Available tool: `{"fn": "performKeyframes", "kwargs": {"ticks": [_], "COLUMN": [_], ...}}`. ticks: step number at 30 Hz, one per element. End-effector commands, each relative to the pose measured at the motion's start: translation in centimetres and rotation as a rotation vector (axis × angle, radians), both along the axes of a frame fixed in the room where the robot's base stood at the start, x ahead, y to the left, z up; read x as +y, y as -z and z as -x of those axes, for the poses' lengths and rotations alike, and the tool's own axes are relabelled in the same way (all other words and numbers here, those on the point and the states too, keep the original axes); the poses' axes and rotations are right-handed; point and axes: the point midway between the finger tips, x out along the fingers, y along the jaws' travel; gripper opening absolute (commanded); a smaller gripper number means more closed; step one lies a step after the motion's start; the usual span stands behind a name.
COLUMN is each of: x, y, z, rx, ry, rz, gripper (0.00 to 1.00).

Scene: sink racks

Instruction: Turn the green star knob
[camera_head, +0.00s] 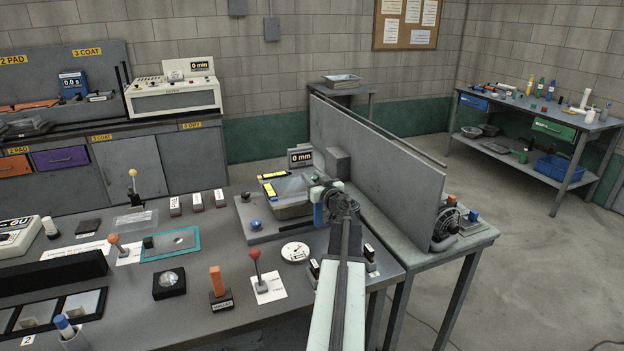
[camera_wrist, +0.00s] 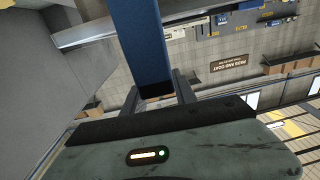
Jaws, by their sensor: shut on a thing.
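The green star knob (camera_head: 315,177) shows in the head view as a small green spot at the right back of the grey basin fixture, partly hidden by my gripper. My gripper (camera_head: 322,193) is at the right side of the fixture, just in front of the knob in that view. In the wrist view my gripper (camera_wrist: 157,92) has its two grey fingers on either side of a blue bar (camera_wrist: 141,40) and is shut on it. The bar runs out of the top of that view. The knob cannot be made out there.
The basin (camera_head: 290,212) has yellow and black blocks at its left. A tall grey panel (camera_head: 375,160) stands close to the right of my gripper. A red ball lever (camera_head: 255,254), a white dial (camera_head: 295,252) and an orange-handled stamp (camera_head: 216,283) stand on the bench in front.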

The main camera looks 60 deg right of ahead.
Motion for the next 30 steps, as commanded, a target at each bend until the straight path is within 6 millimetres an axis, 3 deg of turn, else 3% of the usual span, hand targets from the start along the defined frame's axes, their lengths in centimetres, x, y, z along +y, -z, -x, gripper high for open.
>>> {"fn": "performKeyframes", "kwargs": {"ticks": [30], "x": [-0.07], "y": [0.11], "z": [-0.33], "rx": [0.003], "ry": [-0.941], "rz": [0.001], "gripper": [0.00]}}
